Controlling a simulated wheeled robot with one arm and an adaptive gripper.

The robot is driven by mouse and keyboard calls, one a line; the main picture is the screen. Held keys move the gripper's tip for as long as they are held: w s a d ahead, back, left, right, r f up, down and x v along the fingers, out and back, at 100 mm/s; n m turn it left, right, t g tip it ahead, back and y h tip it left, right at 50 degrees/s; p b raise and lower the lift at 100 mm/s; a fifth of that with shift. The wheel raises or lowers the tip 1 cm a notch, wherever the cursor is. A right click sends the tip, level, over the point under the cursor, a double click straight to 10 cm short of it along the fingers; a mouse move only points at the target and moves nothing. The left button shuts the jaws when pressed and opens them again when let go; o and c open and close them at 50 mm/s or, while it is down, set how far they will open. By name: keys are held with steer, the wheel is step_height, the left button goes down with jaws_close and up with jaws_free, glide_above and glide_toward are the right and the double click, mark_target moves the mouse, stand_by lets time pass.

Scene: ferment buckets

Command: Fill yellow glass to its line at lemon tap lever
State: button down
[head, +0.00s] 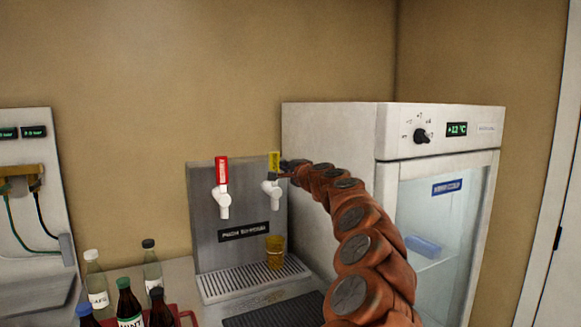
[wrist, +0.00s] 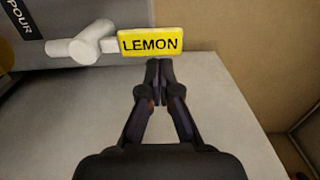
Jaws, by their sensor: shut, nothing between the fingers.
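The yellow lemon tap lever (head: 274,162) stands upright on the right-hand white tap (head: 272,192) in the head view. In the wrist view the lever shows its LEMON label (wrist: 150,43) close in front of my gripper. The yellow glass (head: 275,252) stands on the drip tray (head: 252,280) below that tap; its line and any liquid inside are too small to make out. My gripper (wrist: 159,66) is shut and empty, its fingertips close to the lever's edge; I cannot tell whether they touch. In the head view my gripper (head: 288,165) is beside the lever, on its right.
A second tap with a red lever (head: 221,170) is to the left. Several bottles (head: 128,303) stand at the front left, some in a red tray. A white fridge with a glass door (head: 435,225) stands to the right, behind my arm. A dark mat (head: 275,310) lies before the drip tray.

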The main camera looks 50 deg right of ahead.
mark_target(275, 161)
steer(key=shift+p+x, duration=1)
steer(key=shift+x, duration=1.85)
steer(key=shift+r, duration=0.1)
